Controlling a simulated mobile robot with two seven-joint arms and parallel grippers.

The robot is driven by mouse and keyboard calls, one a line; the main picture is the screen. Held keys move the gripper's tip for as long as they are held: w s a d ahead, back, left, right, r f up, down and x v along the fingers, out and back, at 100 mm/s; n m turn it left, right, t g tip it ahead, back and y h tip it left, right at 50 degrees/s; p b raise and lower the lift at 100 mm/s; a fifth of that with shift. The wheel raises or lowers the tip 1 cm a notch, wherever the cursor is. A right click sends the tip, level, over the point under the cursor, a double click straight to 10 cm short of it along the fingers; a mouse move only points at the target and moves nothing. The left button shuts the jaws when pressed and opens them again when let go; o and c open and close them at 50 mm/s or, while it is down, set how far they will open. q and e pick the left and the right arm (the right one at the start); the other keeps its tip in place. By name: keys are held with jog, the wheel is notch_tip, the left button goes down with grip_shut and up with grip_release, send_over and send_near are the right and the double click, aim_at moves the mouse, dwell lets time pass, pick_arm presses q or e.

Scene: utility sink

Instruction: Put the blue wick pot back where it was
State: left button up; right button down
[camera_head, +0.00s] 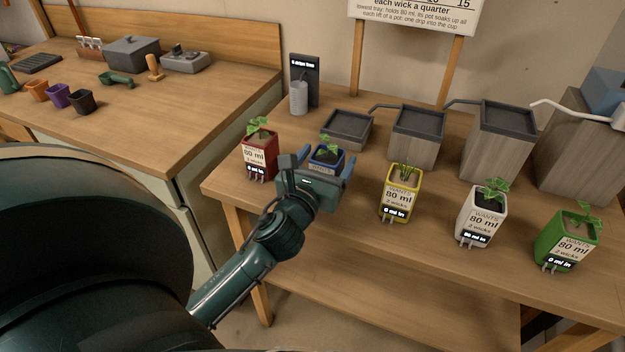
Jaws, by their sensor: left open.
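The blue wick pot (327,153) holds a small green plant and stands on the wooden bench in front of the lowest grey tray (347,128), or just above the bench; I cannot tell which. My left gripper (319,168) is open, with one finger on each side of the blue pot. Its palm hides the pot's lower front and most of its label. I cannot tell whether the fingers touch the pot. My right gripper is not in view.
A red pot (259,156) stands close on the left. A yellow pot (401,193), a white pot (482,216) and a green pot (568,241) stand to the right. Taller trays (417,140) rise behind. A grey cylinder (298,98) stands at the back left.

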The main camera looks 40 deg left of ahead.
pick_arm(q)
jog(key=b+v, duration=0.1)
jog(key=v, duration=0.7)
jog(key=shift+s+d+f, duration=0.1)
jog(key=shift+s+d, duration=0.1)
jog(key=shift+s, duration=0.45)
